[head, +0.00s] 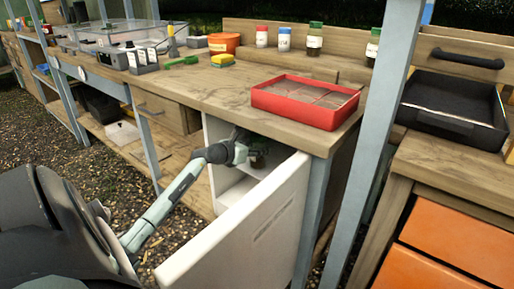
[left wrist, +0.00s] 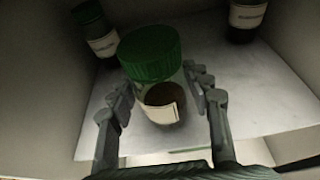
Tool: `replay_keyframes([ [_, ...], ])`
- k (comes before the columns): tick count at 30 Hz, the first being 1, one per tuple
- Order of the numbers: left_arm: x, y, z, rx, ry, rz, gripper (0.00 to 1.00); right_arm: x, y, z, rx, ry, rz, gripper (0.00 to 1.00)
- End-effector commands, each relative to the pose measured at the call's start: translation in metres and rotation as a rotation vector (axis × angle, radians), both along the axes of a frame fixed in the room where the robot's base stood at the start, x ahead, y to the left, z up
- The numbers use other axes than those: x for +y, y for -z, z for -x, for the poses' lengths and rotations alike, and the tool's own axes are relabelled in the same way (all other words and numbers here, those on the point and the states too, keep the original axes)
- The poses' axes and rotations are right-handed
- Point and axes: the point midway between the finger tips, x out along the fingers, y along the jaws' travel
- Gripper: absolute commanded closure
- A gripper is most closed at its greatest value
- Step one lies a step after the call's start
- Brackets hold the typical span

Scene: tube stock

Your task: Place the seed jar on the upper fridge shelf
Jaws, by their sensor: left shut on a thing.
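The seed jar (left wrist: 162,100), clear with a green lid, a pale label and brown contents, stands roughly upright between the fingers of my left gripper (left wrist: 160,88) in the left wrist view. The gripper is shut on it. In the head view my left gripper (head: 256,157) reaches inside the small white fridge (head: 215,130) under the bench, and the jar is mostly hidden there. The pale shelf (left wrist: 222,70) lies beneath the jar; I cannot tell whether the jar touches it. The fridge door (head: 240,225) stands open. My right gripper is not in view.
Two other jars stand on the shelf: a green-lidded one (left wrist: 98,38) at back left and a dark one (left wrist: 246,20) at back right. Shelf between them looks clear. A red tray (head: 305,112) sits on the bench (head: 215,85) above. The open door flanks my arm.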

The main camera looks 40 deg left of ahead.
Motion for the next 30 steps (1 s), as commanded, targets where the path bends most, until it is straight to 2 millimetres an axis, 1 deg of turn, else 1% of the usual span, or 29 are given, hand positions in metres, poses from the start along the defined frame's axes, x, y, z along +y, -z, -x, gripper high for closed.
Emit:
replay_keyframes([
  [1,0.0,0.001,0.0,0.0,0.0,0.0,0.47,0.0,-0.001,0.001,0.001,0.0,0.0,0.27],
  [5,0.0,0.001,0.0,0.001,0.0,0.0,0.31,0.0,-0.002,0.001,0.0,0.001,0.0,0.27],
  [13,0.0,0.001,0.0,0.0,0.0,0.0,0.3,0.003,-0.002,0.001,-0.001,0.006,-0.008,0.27],
  [17,0.0,-0.004,0.001,0.0,0.0,0.001,0.3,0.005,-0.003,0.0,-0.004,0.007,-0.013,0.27],
  [21,-0.002,-0.01,0.022,0.002,0.001,-0.002,0.3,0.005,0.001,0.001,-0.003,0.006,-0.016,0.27],
  [23,-0.004,-0.014,0.034,0.004,0.001,-0.001,0.3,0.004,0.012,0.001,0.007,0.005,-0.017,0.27],
  [24,-0.005,-0.01,0.044,0.006,0.0,0.0,0.3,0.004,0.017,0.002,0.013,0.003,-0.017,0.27],
  [30,-0.01,-0.011,0.093,0.006,0.0,0.0,0.3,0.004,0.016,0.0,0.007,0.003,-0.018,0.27],
])
